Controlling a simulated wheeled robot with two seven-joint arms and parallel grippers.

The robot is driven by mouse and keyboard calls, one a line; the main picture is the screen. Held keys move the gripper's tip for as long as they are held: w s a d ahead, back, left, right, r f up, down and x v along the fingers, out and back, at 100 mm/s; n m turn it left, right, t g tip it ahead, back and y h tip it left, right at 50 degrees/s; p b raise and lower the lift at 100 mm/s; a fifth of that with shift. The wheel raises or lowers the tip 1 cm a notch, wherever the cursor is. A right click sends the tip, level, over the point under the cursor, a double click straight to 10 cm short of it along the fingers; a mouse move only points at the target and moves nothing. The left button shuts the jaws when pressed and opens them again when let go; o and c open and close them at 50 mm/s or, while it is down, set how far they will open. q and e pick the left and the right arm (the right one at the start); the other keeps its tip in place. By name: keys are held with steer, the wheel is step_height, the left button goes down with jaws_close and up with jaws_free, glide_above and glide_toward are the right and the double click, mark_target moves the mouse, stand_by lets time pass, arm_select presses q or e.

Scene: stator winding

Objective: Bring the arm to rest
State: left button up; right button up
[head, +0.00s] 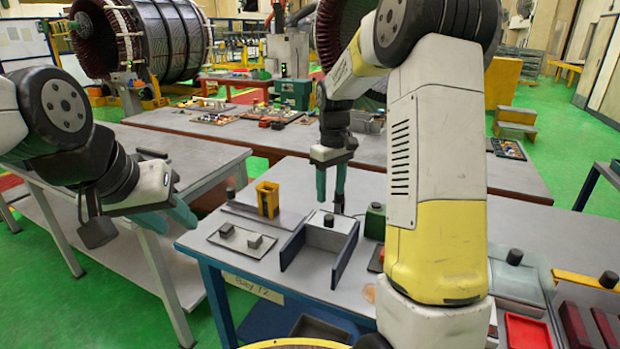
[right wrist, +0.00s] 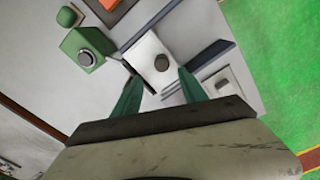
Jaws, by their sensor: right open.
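My right gripper (head: 331,198) hangs fingers-down over the middle table in the head view. Its two teal fingers are apart, with nothing between them. In the right wrist view the open fingertips (right wrist: 160,80) appear on either side of a white block with a dark round knob (right wrist: 150,45). That block (head: 318,227) stands on the table below the gripper in the head view; I cannot tell whether the fingers touch it. My left gripper (head: 178,222) is at the left, near the left table, with its teal fingers apart and empty.
A red tray (head: 528,331) stands at the right. A long table (head: 390,153) lies behind. Large stator cores stand farther back.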

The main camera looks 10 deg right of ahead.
steer(key=s+a+r+m+t+y, duration=0.1)
steer(key=s+r+m+t, duration=0.15)
steer(key=s+r, duration=0.8)
steer(key=s+a+r+m+t+y, duration=0.1)
steer(key=s+a+m+t, duration=0.1)
steer(key=s, duration=1.3)
steer(key=shift+m+t, duration=0.45)
steer(key=shift+t, duration=0.4)
steer(key=shift+a+r, duration=0.1)
